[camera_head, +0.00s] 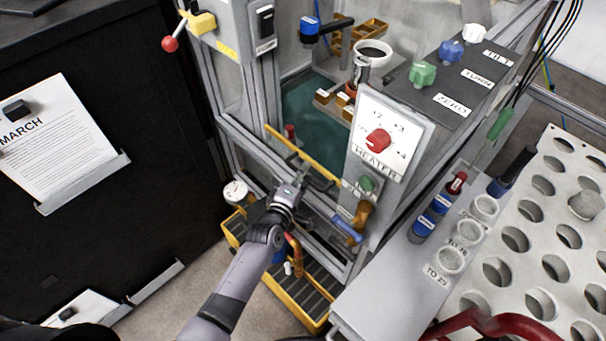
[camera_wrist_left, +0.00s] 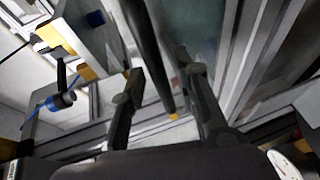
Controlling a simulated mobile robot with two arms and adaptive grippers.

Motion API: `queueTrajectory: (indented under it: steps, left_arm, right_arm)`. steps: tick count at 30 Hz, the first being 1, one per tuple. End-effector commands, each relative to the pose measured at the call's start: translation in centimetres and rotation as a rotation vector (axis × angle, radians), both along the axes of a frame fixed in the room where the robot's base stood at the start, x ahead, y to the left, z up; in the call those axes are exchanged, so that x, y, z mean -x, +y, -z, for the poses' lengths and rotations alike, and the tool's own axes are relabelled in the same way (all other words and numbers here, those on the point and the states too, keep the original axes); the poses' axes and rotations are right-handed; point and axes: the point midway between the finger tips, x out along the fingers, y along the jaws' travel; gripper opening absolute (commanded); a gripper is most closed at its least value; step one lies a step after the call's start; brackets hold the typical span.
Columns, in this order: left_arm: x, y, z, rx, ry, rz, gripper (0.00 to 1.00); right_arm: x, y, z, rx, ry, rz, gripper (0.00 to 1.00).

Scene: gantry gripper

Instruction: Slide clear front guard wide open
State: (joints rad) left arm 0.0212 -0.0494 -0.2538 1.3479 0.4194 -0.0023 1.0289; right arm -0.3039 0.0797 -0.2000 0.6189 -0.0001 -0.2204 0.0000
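The clear front guard is hard to make out against the machine's front opening; a yellow strip (camera_head: 303,155) runs along what looks like its edge, with a teal surface behind it. My left gripper (camera_head: 312,176) is at this front, close to the strip. In the left wrist view the two fingers of my left gripper (camera_wrist_left: 165,85) stand apart. A dark bar (camera_wrist_left: 148,50) with a yellow tip runs between them, and I see a gap on both sides. Whether a finger touches it is unclear. My right gripper is not in view.
A heater panel (camera_head: 392,133) with a red knob stands right of the opening. A gauge (camera_head: 236,191) and yellow grated step (camera_head: 312,307) lie below. A shelf with bottles (camera_head: 432,215) and a rack with round holes (camera_head: 548,235) fill the right. A black board (camera_head: 150,190) is left.

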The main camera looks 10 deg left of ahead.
Motion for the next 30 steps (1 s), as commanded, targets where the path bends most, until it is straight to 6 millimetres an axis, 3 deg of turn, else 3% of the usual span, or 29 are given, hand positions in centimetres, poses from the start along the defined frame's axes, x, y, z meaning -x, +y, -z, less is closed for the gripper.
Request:
queueTrajectory:
  steps: [11, 14, 24, 30]
  left_arm:
    - [0.5, 0.1, -0.1, 0.002, 0.001, 0.000, 0.31]
    - [1.6, 0.5, -0.2, 0.003, 0.001, -0.002, 0.31]
    - [8.4, 2.3, -1.6, -0.001, 0.002, 0.000, 0.31]
    - [10.8, 2.9, -2.1, 0.001, 0.001, 0.000, 0.31]
  right_arm:
    - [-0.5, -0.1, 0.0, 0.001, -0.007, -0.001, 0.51]
    - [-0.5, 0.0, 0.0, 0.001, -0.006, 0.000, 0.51]
    - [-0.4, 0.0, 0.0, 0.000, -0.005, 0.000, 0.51]
    - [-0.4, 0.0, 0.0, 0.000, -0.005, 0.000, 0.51]
